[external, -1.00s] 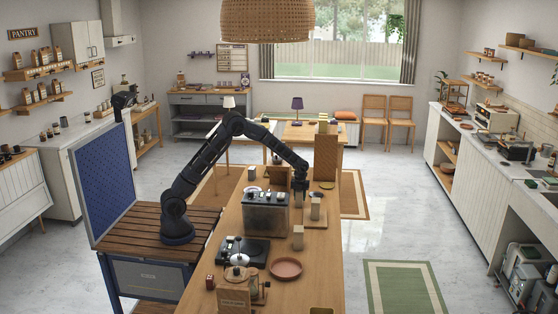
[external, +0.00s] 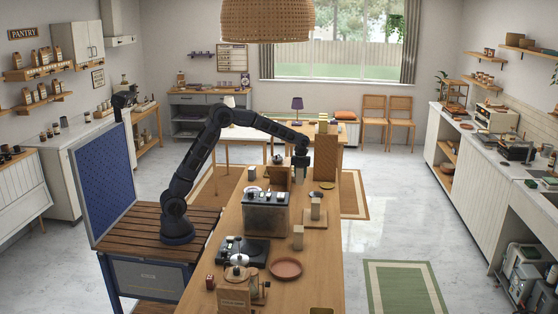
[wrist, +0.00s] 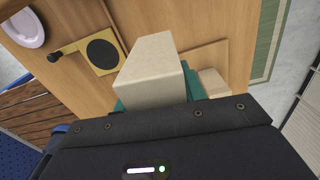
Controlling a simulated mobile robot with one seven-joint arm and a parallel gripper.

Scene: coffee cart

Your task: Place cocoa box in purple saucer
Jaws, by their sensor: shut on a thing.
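My gripper (external: 301,162) is raised above the back part of the long wooden counter. In the wrist view its teal fingers are shut on a plain beige box (wrist: 152,72), which I take to be the cocoa box; no label shows on it. The pale purple saucer (wrist: 22,24) lies on the counter at the upper left of the wrist view, apart from the box. In the external view the saucer (external: 252,189) is left of my gripper, partly hidden behind the grey machine.
A yellow plate with a black disc (wrist: 102,53) lies between saucer and held box. Another beige box (wrist: 211,82) stands on a wooden board. The grey machine (external: 265,216) and an upright wooden panel (external: 325,157) stand near my gripper. A terracotta dish (external: 286,268) is nearer the camera.

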